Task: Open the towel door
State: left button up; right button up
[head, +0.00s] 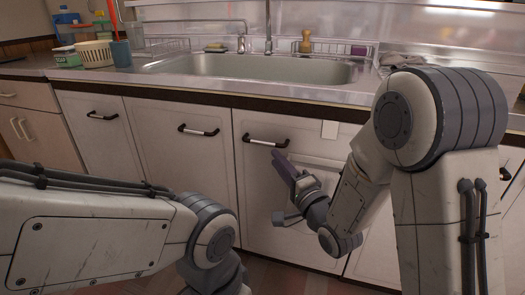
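White cabinet doors line the front under the sink counter. The door in the middle (245,200) is shut and has a dark-and-light bar handle (265,141) near its top left.
Neighbouring shut doors have handles (198,130) and (103,115) to the left. The steel counter (140,78) overhangs with a dark edge. The sink (250,68), a white basket (95,54) and a blue cup (121,52) are above. Little floor shows.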

aim_at(263, 143)
jog(key=b+x, duration=0.2)
jog(key=x, duration=0.7)
grip_shut()
dwell(1.2)
